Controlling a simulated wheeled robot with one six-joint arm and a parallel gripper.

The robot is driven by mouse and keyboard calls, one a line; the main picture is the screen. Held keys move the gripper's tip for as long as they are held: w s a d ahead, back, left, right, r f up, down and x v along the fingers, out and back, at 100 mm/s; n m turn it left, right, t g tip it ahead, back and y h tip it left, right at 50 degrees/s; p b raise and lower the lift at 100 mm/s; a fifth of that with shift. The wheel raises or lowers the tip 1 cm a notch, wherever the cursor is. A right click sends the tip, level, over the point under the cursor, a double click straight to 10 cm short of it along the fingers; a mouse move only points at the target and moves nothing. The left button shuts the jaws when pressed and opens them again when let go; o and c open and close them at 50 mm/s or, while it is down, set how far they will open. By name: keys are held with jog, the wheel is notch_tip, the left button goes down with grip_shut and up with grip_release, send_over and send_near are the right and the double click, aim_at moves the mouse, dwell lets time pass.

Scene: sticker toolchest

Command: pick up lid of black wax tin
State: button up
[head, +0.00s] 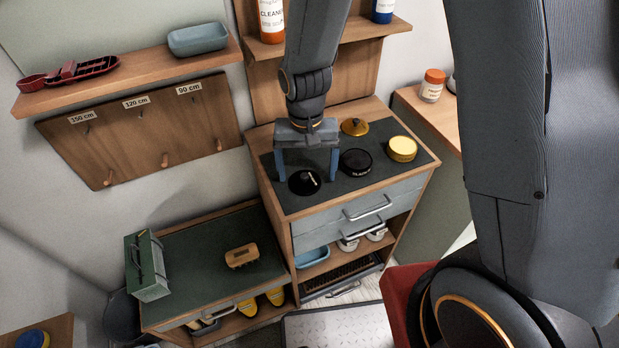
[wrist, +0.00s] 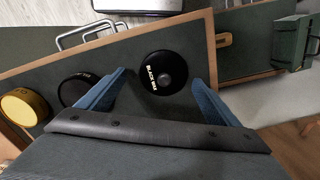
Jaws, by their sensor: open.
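The black wax tin's lid (head: 304,183) is a round black disc with a raised knob and white lettering. It lies on the dark top of the tool chest. In the wrist view the lid (wrist: 163,71) reads "BLACK WAX". The black tin (head: 356,162) stands to its right, and it also shows in the wrist view (wrist: 79,88). My gripper (head: 307,177) is open, pointing down, with its blue fingers on either side of the lid. In the wrist view my gripper (wrist: 157,77) has nothing between its fingers but the lid beyond; contact cannot be told.
A yellow tin (head: 402,149) and a gold knobbed lid (head: 354,127) stand right of and behind the black tin. The chest's drawers have metal handles. A lower bench at left holds a brush (head: 242,256) and a green box (head: 147,267). A shelf with bottles is behind.

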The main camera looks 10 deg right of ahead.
jog(key=shift+f, duration=0.25)
jog(key=shift+s+a, duration=0.25)
jog(key=shift+a, duration=0.05)
jog(key=c, duration=1.2)
